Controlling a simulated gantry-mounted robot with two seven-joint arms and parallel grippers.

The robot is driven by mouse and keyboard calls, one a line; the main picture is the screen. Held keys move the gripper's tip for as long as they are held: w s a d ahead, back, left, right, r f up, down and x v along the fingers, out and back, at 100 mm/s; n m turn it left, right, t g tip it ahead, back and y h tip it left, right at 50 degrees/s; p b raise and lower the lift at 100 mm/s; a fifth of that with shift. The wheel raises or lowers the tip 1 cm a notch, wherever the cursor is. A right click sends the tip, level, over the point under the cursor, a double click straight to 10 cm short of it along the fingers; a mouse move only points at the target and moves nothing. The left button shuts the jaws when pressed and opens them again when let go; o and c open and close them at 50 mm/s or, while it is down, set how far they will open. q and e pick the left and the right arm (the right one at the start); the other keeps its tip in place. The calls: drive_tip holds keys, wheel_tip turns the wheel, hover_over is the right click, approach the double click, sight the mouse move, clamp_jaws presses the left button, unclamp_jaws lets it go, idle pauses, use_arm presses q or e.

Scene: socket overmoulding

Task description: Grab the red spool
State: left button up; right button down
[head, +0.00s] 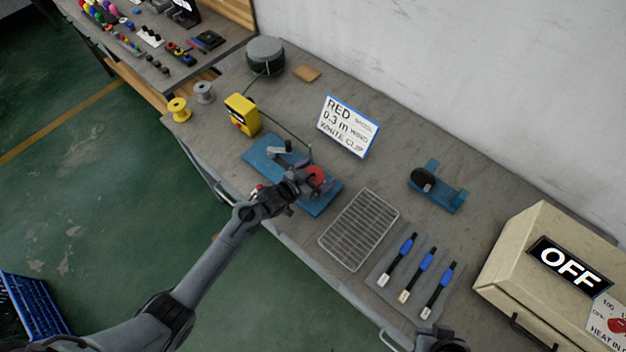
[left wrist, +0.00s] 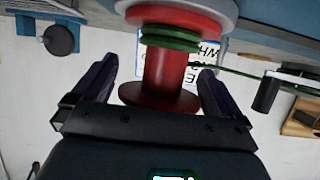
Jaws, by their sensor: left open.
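The red spool (head: 317,176) sits at the right end of a blue winding fixture (head: 320,205) on the bench, partly hidden by my left gripper (head: 305,183). In the left wrist view the red spool (left wrist: 165,75) has green wire wound near its far flange. My left gripper (left wrist: 155,88) is open, one finger on each side of the spool. A gap shows between each finger and the spool, and I see no contact. A dark part at the bottom edge of the head view looks like my right gripper (head: 440,340); its fingers cannot be made out.
A yellow box (head: 242,115) stands left of the fixture, with the green wire running past it. A sign (head: 348,127) reads RED, 0.3 m. A wire rack (head: 360,229), several blue-handled tools (head: 420,276) and an OFF oven (head: 545,260) are to the right.

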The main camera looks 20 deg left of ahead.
use_arm(q)
drive_tip(key=shift+w+f, duration=0.1)
drive_tip(key=shift+w, duration=0.05)
drive_tip(key=c, duration=1)
